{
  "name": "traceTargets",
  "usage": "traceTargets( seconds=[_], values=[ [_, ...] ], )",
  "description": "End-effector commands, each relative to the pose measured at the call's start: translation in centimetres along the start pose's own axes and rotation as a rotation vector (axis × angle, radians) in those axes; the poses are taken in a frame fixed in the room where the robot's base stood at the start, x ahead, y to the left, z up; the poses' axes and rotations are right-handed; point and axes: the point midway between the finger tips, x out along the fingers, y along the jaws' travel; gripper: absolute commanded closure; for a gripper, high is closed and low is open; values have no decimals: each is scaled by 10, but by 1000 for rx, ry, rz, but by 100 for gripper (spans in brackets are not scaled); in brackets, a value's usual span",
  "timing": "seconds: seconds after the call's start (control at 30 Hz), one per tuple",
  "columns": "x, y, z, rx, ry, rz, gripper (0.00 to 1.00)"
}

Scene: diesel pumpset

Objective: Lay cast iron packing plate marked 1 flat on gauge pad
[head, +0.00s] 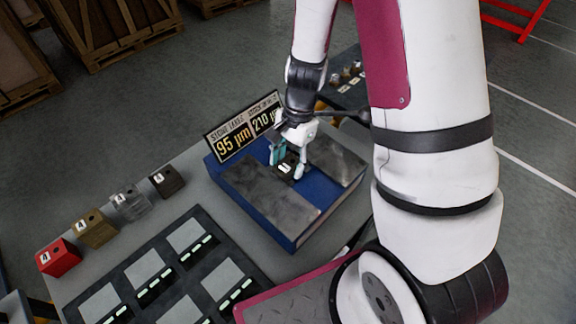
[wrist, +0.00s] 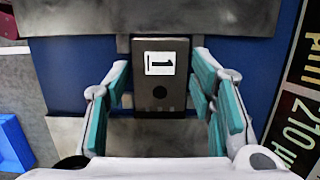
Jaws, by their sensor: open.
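The dark packing plate marked 1 (wrist: 161,88) has a white label and a round dark hole. In the wrist view it lies label up, its ends at or over the edges of two grey slabs. It also shows small in the head view (head: 286,168). My gripper (head: 287,168) is open, with one teal-padded finger on each side of the plate; narrow gaps show in the wrist view (wrist: 160,92). The slabs top a blue block (head: 318,216). No label names the gauge pad, so I cannot tell for certain which surface it is.
A display board (head: 243,127) reading 95 µm and 210 µm stands behind the block. A red block (head: 58,257), a brass one (head: 95,229), a clear one (head: 130,202) and a dark one (head: 167,181) stand left. A dark panel (head: 175,265) lies in front.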

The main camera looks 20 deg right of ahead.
Motion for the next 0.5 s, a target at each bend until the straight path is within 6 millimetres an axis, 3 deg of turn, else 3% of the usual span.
traceTargets(
  seconds=[0.13,0.33,0.5],
  values=[
    [0,0,0,0,0,0,52],
    [0,0,0,0,0,0,98],
    [-2,0,0,0,0,-1,100]
  ],
)
